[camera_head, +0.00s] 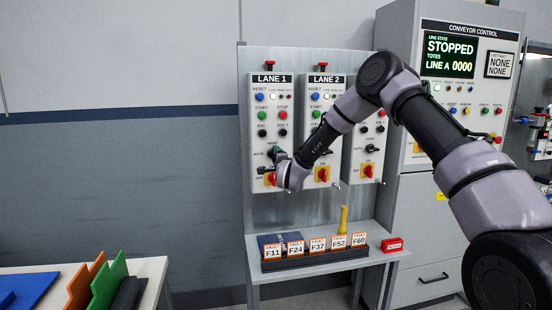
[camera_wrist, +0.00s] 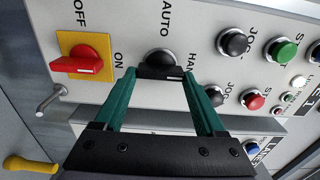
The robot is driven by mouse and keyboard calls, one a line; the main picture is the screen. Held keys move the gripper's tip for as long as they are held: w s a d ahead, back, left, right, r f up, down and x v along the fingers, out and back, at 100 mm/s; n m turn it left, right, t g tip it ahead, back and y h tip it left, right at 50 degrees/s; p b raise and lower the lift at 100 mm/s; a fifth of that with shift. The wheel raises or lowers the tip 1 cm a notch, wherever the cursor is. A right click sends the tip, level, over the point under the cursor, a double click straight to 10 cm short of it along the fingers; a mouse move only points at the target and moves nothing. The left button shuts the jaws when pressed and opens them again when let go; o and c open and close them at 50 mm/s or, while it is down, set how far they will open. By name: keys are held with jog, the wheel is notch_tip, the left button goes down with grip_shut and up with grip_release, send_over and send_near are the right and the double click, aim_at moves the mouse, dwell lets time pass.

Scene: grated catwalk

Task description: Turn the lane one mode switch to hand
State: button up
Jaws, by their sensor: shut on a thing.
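The lane one panel (camera_head: 271,100) is upright on the backboard under a "LANE 1" label. Its black mode switch knob (camera_wrist: 160,62) sits by the printed words AUTO and HAND in the wrist view. My gripper (camera_wrist: 158,74) has its teal fingers on either side of the knob's grip and is shut on it. A small white mark shows at the right of the grip, on the HAND side; the knob's exact angle is hard to tell. In the head view my gripper (camera_head: 278,154) covers most of the switch.
A red on-off handle (camera_wrist: 78,65) on a yellow plate and a metal peg (camera_wrist: 62,102) are close by. Jog buttons (camera_wrist: 233,42) sit on the other side. The LANE 2 panel (camera_head: 324,97) is beside it. Fault tags (camera_head: 317,246) stand on the shelf below.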

jog(key=shift+f, duration=0.1)
dwell(0.4)
jog(key=o, duration=1.3)
jog(key=v, duration=1.1)
jog(key=shift+w, duration=0.1)
